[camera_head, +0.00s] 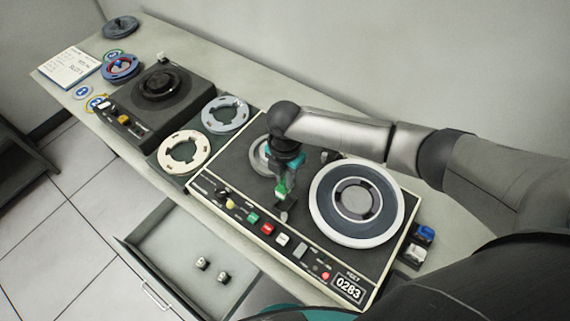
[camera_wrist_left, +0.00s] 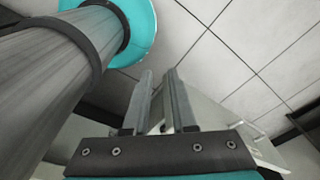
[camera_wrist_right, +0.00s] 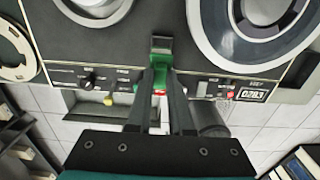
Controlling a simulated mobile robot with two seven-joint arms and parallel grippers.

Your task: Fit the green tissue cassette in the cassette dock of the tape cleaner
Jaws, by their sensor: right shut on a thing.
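The tape cleaner (camera_head: 240,158) is the dark deck with a counter reading 0283 and a large white-rimmed reel. My right gripper (camera_head: 284,184) is shut on the small green tissue cassette (camera_head: 280,194) over the middle of the deck. The cassette also shows between the fingers in the right wrist view (camera_wrist_right: 152,77). A small dark grey upright piece (camera_wrist_right: 161,45), perhaps the cassette dock, stands at the cassette's far end. I cannot tell whether the cassette touches it or is seated. My left gripper (camera_wrist_left: 159,73) is open and empty, with floor tiles beyond it.
Coloured buttons (camera_head: 267,228) line the deck's front edge. The large reel (camera_head: 320,205) stands right of the gripper. An open drawer (camera_head: 185,240) below holds two small pale items. Another dark unit (camera_head: 175,112) stands left.

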